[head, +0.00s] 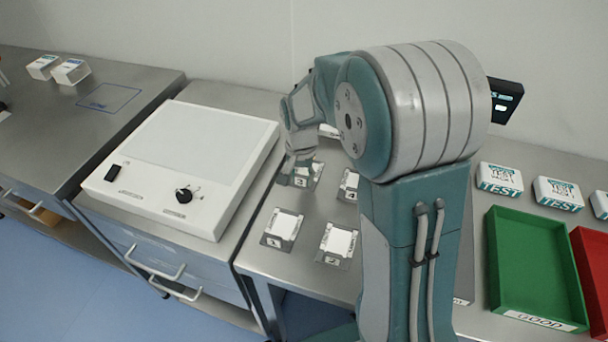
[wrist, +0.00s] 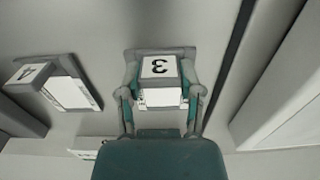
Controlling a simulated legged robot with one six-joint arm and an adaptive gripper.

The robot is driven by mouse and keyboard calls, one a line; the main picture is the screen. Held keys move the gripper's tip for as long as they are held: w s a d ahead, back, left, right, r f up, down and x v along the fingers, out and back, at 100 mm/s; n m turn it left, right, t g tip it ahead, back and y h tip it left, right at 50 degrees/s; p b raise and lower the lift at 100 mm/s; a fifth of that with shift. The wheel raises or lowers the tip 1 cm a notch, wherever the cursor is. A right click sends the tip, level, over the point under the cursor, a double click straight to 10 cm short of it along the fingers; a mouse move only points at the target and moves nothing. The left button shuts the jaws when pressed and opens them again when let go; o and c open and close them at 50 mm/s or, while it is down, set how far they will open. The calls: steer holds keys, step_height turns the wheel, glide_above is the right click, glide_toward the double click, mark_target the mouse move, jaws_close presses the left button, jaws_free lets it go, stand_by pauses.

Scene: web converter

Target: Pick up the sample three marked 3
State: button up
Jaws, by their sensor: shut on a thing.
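Sample three is a small white block (wrist: 160,98) behind a plate marked 3 (wrist: 159,67), seen in the wrist view. My gripper (wrist: 161,80) has one finger on each side of it and is shut on it. In the head view my gripper (head: 298,164) points down at the sample's place on the steel table, by the plate marked 3 (head: 301,181). The fingers partly cover the block there. I cannot tell whether the block is clear of its seat.
Beside it sits the block marked 4 (wrist: 72,93). Blocks marked 1 (head: 284,224) and 2 (head: 339,241) sit nearer. A white light box (head: 180,165) stands left. A green tray (head: 530,265), a red tray (head: 592,270) and TEST boxes (head: 499,178) are right.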

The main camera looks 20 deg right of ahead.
steer(key=shift+r, duration=0.25)
steer(key=r, duration=0.3)
steer(key=shift+s+r, duration=0.1)
steer(key=shift+s, duration=0.1)
steer(key=s+r, duration=0.9)
steer(key=s, duration=0.4)
steer(key=shift+s+a, duration=0.25)
steer(key=shift+s, duration=0.15)
